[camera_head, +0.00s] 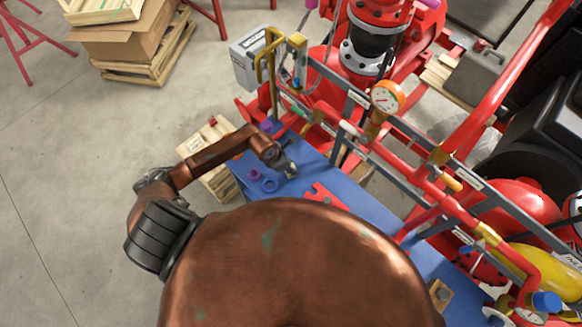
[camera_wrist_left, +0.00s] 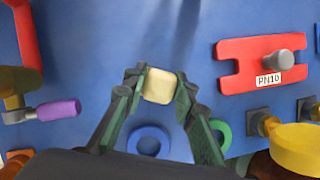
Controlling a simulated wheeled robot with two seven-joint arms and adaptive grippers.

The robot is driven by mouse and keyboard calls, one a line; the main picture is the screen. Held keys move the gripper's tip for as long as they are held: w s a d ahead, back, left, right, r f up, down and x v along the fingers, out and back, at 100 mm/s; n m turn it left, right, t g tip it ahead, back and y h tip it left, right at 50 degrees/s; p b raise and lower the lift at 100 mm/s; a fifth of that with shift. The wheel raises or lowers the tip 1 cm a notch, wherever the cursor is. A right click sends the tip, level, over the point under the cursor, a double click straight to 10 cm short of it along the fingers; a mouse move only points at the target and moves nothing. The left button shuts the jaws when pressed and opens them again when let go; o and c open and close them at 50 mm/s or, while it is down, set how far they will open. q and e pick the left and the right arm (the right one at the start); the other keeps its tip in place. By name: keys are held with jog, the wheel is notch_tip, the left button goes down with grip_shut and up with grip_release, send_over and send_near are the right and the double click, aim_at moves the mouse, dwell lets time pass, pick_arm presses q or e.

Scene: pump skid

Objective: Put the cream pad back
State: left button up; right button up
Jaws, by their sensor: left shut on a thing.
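The cream pad (camera_wrist_left: 160,86) is a small, rounded, pale block in the left wrist view. My left gripper (camera_wrist_left: 158,90) is shut on it, with a dark green finger on each side. Behind the pad is the blue board (camera_wrist_left: 120,50); I cannot tell whether the pad touches it. In the head view my left gripper (camera_head: 288,170) is at the far left part of the blue bench top (camera_head: 310,165), and the pad is too small to make out there. My right gripper is not in view.
A blue ring (camera_wrist_left: 148,141) and a green ring (camera_wrist_left: 221,134) lie close below the gripper. A red plate marked PN10 (camera_wrist_left: 235,66) is to the right, and a purple-ended part (camera_wrist_left: 58,110) to the left. Red pipes and a gauge (camera_head: 387,97) stand behind the bench.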

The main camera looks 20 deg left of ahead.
pick_arm(q)
jog(key=shift+f, duration=0.7)
jog(key=o, duration=1.1)
jog(key=shift+r, duration=0.1)
jog(key=shift+s+a+r, duration=0.1)
jog(key=shift+a+r, duration=0.05)
jog(key=shift+r, duration=0.15)
jog(key=b+v, duration=0.2)
jog(key=v, duration=0.9)
jog(key=shift+s+b, duration=0.15)
jog(key=shift+b, duration=0.25)
jog(key=shift+r, duration=0.1)
